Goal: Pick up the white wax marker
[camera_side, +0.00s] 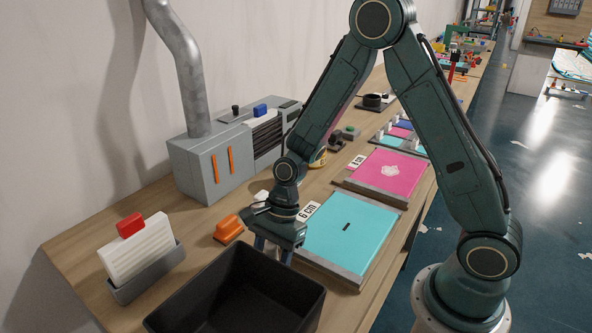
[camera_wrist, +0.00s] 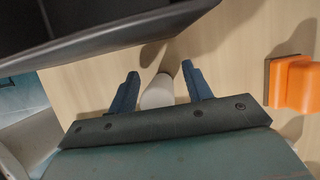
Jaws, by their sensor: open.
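My gripper (camera_side: 273,252) points down at the wooden table, between the black bin and the cyan sheet. In the wrist view my gripper (camera_wrist: 160,69) is open, with its two blue fingers apart. A short, rounded white piece (camera_wrist: 157,92), which looks like the white wax marker, stands between the fingers near their base. A gap shows between it and the right finger; it is close to the left one. Its lower end is hidden by the gripper body. In the side view the gripper hides this spot.
The black bin (camera_side: 312,293) stands right beside the gripper. An orange block (camera_side: 228,229) is on the other side; it also shows in the wrist view (camera_wrist: 296,82). A cyan sheet (camera_side: 350,238) lies in a grey frame. A card holder (camera_side: 147,272) stands at left.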

